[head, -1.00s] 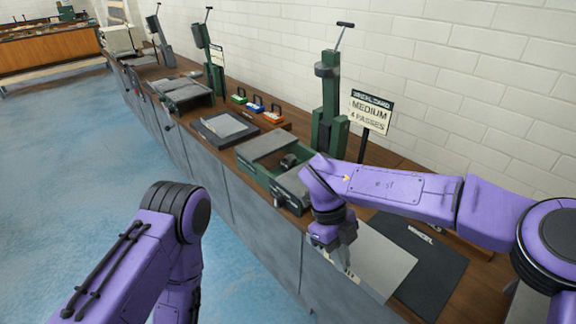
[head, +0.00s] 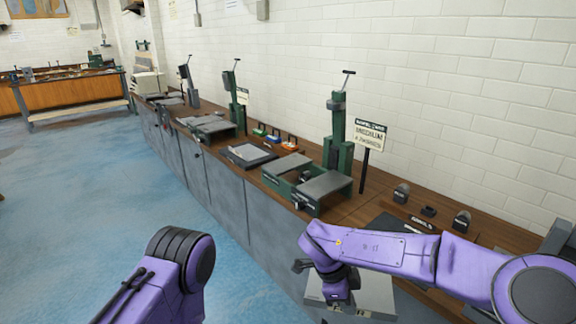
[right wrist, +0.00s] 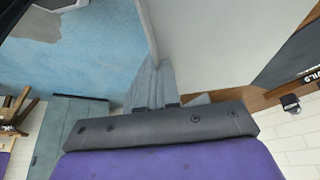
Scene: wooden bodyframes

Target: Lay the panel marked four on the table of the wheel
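The pale grey panel (head: 378,292) hangs level at the bench's front edge in the head view, partly hidden by my right arm. Dark marks show on its near edge, but I cannot read a number. My right gripper (head: 338,296) is shut on its edge. In the right wrist view the panel (right wrist: 225,40) spreads out beyond the fingers (right wrist: 155,88). The wheel (head: 338,130) is a green stand with a top handle. Its table (head: 325,186) is a grey plate in a green frame, left of and beyond my gripper. My left gripper is out of view.
A sign (head: 369,136) reading "medium" stands right of the wheel. A dark mat (head: 388,222) and small grey-domed pieces (head: 402,193) lie on the bench to the right. Similar stands (head: 230,95) line the bench farther back. The blue floor (head: 120,190) is clear.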

